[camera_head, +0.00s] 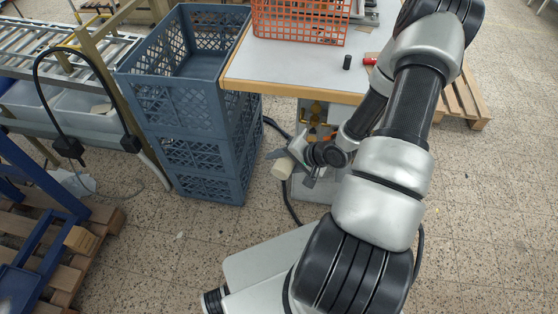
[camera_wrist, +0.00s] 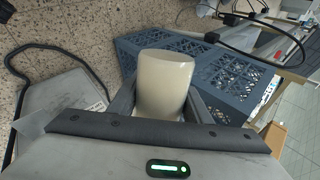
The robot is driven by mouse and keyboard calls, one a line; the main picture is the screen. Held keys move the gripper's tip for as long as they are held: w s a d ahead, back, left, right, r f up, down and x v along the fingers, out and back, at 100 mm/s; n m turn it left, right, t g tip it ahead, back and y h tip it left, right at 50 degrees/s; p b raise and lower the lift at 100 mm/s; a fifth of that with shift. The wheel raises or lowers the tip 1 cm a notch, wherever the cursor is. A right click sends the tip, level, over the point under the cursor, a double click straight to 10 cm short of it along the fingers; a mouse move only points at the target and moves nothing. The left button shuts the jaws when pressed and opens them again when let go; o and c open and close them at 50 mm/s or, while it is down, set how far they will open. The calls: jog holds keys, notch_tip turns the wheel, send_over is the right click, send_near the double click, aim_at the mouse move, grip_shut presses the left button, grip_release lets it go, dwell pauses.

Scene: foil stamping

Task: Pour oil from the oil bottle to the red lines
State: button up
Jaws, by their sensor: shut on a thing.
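My gripper (camera_head: 292,166) is low beside the table, in front of its base, in the head view. It is shut on a cream, rounded cylindrical container (camera_head: 282,168), which appears to be the oil bottle. In the wrist view the container (camera_wrist: 165,85) sits between the two fingers, one on each side. Only one smooth end and part of its side show; no cap or spout is visible. The container is tilted in the head view and held clear of the floor. I cannot make out any red lines in either view.
A table (camera_head: 285,68) carries an orange-red basket (camera_head: 300,20), a small black cylinder (camera_head: 347,62) and a small red item (camera_head: 370,61). Stacked blue-grey crates (camera_head: 205,150) stand left of the table, close to my gripper. A black cable (camera_head: 288,203) hangs nearby. Open floor lies in front.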

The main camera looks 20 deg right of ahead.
jog(key=shift+w+d+r+p, duration=0.5)
jog(key=shift+d+r+p, duration=0.25)
jog(key=shift+p, duration=1.25)
jog(key=shift+w+d+p, duration=0.85)
jog(key=shift+d+p, duration=0.1)
jog(key=shift+p, duration=0.3)
jog(key=shift+w+d+y+p, duration=0.3)
jog(key=shift+w+d+p, duration=0.65)
jog(key=shift+d, duration=0.3)
